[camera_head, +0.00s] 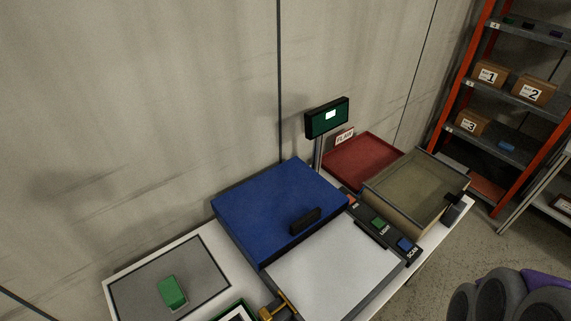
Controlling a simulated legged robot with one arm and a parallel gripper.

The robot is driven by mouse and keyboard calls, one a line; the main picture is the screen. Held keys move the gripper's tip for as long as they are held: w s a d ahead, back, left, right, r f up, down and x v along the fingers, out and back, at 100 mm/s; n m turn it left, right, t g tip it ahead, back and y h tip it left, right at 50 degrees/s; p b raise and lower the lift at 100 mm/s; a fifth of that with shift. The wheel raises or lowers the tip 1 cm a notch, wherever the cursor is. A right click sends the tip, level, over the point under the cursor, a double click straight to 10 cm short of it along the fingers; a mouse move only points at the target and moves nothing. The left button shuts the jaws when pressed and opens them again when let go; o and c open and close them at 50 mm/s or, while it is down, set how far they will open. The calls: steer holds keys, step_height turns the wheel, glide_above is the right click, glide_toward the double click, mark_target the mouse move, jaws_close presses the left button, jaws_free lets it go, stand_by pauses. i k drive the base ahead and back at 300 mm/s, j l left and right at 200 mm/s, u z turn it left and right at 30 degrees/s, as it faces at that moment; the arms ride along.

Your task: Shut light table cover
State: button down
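The light table's white panel (338,268) lies bare on the bench in the lower middle. The blue cover (262,205), with a dark handle (305,220) near its front right edge, is at the back left of the panel. It leaves the white panel exposed, so the cover is open. I cannot tell whether it is tilted up or lies flat. My gripper is not in view.
A small display (327,118) stands behind. A green block (172,291) lies on a grey mat (130,292) at left. Shelves (510,95) stand at far right.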

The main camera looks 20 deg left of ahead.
mark_target(269, 215)
steer(key=u, duration=1.2)
